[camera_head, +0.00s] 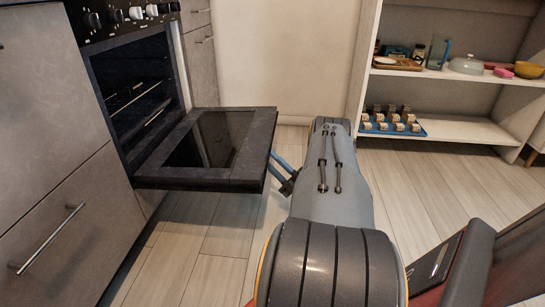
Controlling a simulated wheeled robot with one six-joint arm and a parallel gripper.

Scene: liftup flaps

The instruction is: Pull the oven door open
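The oven (133,85) is built into the grey cabinets at the left. Its door (241,178) is swung down and stands out nearly level, with its dark glass pane (207,138) facing up and the racks visible inside the cavity. My gripper (278,166) is at the outer right edge of the door, partly seen as blue fingers beside and below the edge. The handle is hidden under the door's outer edge. I cannot tell whether the fingers are shut or touching it.
Grey drawers with a metal handle (47,238) stand at the near left. An open white shelf (455,129) at the right holds dishes, a blue tray (393,128) of cups and a yellow bowl (528,70). The wooden floor (196,262) below the door is clear.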

